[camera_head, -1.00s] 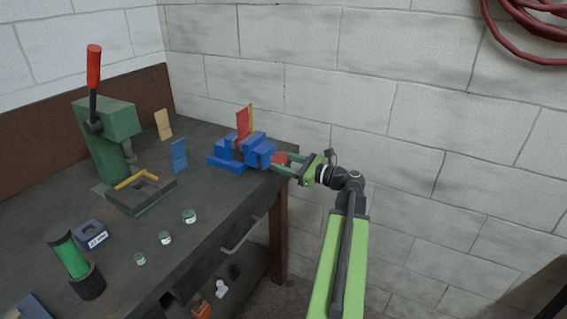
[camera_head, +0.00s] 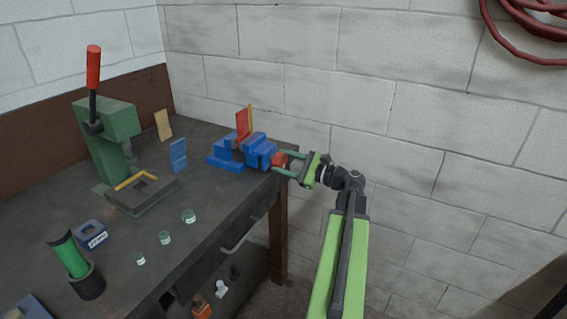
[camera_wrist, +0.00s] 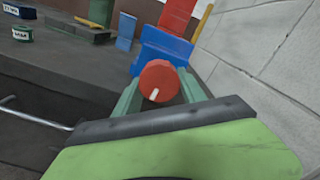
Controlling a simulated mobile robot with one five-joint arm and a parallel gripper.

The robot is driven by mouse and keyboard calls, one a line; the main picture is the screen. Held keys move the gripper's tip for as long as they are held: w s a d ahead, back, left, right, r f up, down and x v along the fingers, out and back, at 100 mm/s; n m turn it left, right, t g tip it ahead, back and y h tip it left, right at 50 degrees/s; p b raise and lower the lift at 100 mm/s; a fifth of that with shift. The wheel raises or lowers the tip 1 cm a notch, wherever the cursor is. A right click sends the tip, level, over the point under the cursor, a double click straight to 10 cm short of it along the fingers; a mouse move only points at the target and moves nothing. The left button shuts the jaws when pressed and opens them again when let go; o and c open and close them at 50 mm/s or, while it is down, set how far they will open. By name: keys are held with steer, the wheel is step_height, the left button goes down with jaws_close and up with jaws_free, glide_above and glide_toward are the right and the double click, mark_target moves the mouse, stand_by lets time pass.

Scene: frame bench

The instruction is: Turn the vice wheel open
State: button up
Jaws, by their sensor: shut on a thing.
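The blue vice (camera_head: 243,152) stands at the right end of the dark workbench, with a red plate (camera_head: 243,124) and a yellow strip (camera_head: 251,117) upright in its jaws. Its red wheel (camera_head: 279,159) is on the vice's right end and faces my gripper. My gripper (camera_head: 289,162) reaches in from the right with its green fingers on either side of the wheel. In the wrist view the wheel (camera_wrist: 159,80) sits between the two fingers (camera_wrist: 160,92), with a white mark at its lower middle. The gripper is shut on the wheel.
A green press (camera_head: 110,135) with a red-handled lever stands at the back left. Small jars (camera_head: 165,238), a blue block (camera_head: 91,234) and a green cylinder (camera_head: 70,257) are on the bench. The white block wall (camera_head: 430,120) is close behind the arm.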

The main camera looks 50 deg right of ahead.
steer(key=n, duration=0.5)
steer(key=shift+w+r+n, duration=0.1)
steer(key=shift+n, duration=0.2)
stand_by(0.9)
steer(key=o, duration=1.4)
steer(key=shift+c, duration=0.2)
steer(key=v, duration=1.7)
steer(key=shift+s, duration=0.2)
